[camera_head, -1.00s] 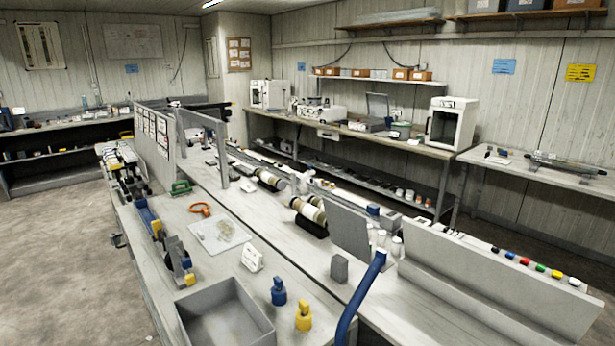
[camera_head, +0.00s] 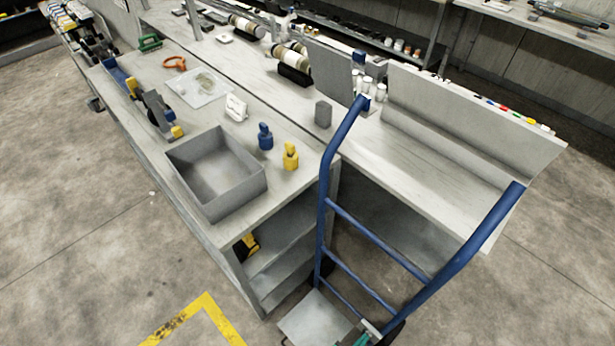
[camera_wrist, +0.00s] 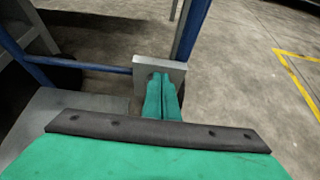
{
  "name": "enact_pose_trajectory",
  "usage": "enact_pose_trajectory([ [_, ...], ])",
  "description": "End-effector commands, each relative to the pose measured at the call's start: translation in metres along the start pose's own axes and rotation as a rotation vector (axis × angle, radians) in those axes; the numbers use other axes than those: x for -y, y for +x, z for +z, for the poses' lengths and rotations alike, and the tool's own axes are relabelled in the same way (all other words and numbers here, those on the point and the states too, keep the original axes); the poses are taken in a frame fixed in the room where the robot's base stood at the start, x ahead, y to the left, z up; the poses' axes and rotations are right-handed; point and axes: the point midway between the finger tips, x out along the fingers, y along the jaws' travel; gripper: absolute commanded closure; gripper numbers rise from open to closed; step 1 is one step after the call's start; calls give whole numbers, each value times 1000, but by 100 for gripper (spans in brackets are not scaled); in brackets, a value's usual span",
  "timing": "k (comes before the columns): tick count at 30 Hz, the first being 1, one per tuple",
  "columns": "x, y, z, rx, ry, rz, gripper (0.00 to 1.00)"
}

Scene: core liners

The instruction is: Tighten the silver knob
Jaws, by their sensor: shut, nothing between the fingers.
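I cannot pick out a silver knob with certainty in either view. My gripper (camera_wrist: 163,80) shows in the wrist view with its two green fingers together and empty. It is low, among the blue frame of a hand truck (camera_head: 378,240). The teal tip of my gripper also shows at the bottom edge of the head view (camera_head: 362,338). A small grey plate (camera_wrist: 145,66) lies behind the fingertips; I cannot tell whether they touch it. A blue and yellow clamp-like device (camera_head: 157,112) stands on the left bench edge, too small to show a knob clearly.
The workbench (camera_head: 215,128) holds a grey open bin (camera_head: 190,160), a blue bottle (camera_head: 265,138), a yellow bottle (camera_head: 290,157) and an orange ring (camera_head: 175,63). The hand truck stands at the bench's near end. Open floor (camera_head: 90,230) lies to the left.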

Motion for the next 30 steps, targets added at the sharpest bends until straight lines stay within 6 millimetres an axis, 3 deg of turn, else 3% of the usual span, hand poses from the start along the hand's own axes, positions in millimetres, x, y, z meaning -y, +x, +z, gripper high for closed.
enact_pose_trajectory([
  [30, 14, 2, -3, 0, 0, 0, 100],
])
